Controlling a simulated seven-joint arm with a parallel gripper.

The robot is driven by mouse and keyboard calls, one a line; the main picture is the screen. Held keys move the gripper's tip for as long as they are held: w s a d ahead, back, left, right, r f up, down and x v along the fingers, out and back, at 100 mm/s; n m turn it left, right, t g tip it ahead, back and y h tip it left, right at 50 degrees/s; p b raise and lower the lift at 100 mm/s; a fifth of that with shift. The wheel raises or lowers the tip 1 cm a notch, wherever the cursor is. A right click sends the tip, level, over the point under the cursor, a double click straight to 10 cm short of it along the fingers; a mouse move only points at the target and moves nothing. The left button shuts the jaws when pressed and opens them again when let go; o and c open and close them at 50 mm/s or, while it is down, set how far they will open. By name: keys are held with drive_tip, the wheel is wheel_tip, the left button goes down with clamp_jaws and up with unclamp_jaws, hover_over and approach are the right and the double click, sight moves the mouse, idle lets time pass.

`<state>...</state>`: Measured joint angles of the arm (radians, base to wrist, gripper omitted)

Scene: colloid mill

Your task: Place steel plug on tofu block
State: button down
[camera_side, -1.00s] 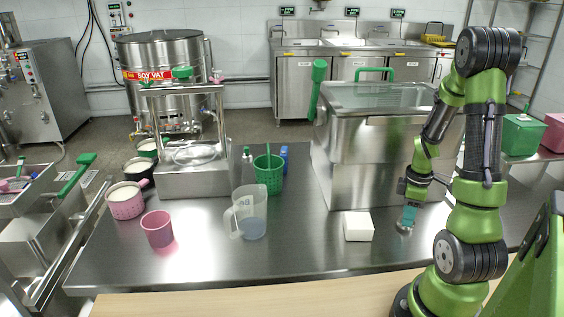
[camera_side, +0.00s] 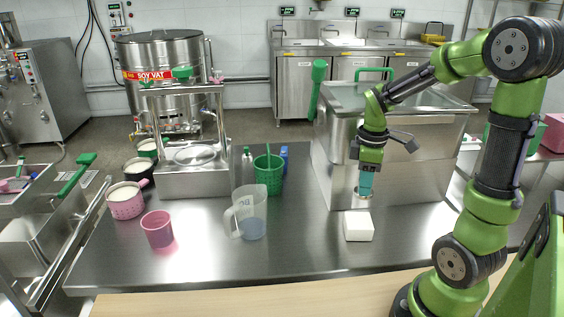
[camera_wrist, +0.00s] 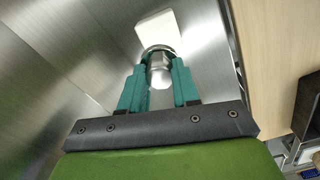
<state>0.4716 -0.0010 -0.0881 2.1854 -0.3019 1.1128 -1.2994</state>
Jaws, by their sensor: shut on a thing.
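The white tofu block (camera_side: 358,227) lies on the steel table, right of the measuring jug. It also shows at the top of the wrist view (camera_wrist: 157,25). My gripper (camera_side: 364,194) points down behind the tofu block in the side view, with its teal fingers shut on the steel plug (camera_wrist: 160,68). The plug's round metal end shows between the fingertips in the wrist view, overlapping the near edge of the tofu block in the picture. In the side view the plug (camera_side: 362,200) is small, and I cannot tell its exact height above the table or block.
A large steel tank (camera_side: 345,130) with a lid stands close behind my gripper. The table front (camera_side: 290,255) is clear.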

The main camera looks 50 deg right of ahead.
wheel_tip(320, 180, down, 4)
drive_tip(key=shift+s+r+m, duration=0.1)
drive_tip(key=shift+r+m, duration=0.15)
drive_tip(key=shift+m, duration=0.05)
drive_tip(key=shift+f, duration=2.25)
drive_tip(key=shift+f, duration=0.15)
drive_tip(key=c, duration=0.8)
unclamp_jaws()
